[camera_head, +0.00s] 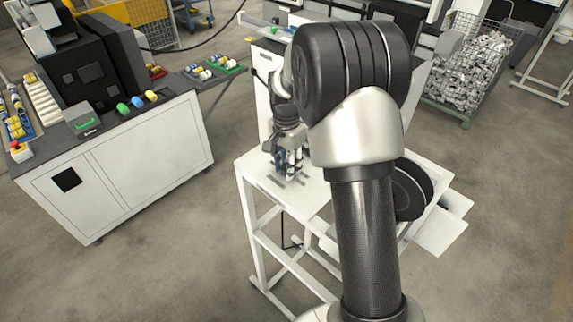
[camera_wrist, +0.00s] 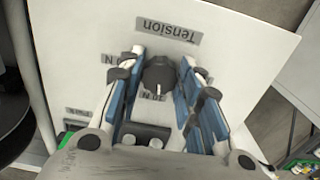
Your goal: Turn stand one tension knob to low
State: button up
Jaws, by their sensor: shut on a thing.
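In the wrist view the dark round tension knob (camera_wrist: 159,77) sits on a white panel (camera_wrist: 235,45) under a grey label reading "Tension", upside down in this view. A white pointer line on the knob faces the lower edge of the picture, toward a small label (camera_wrist: 152,97) that seems to end in "N". My gripper (camera_wrist: 160,66) has its blue-padded fingers on both sides of the knob and is shut on it. Other small scale labels are partly hidden by the fingers. In the head view my gripper (camera_head: 287,162) is over the white stand (camera_head: 262,178); the knob is hidden there.
A white cabinet (camera_head: 130,150) with a dark machine stands at the left. A wire basket (camera_head: 470,65) of scrap is at the back right. The floor between is clear.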

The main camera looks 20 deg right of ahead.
jog(key=n, duration=0.4)
jog(key=shift+n, duration=0.3)
jog(key=n, duration=0.3)
jog(key=shift+n, duration=0.4)
jog(key=n, duration=0.3)
jog(key=shift+b, duration=0.3)
jog(key=shift+d+n, duration=0.1)
jog(key=shift+n, duration=2)
jog(key=o, duration=1.1)
jog(key=shift+c, duration=0.2)
jog(key=shift+r, duration=0.15)
notch_tip(320, 180, up, 12)
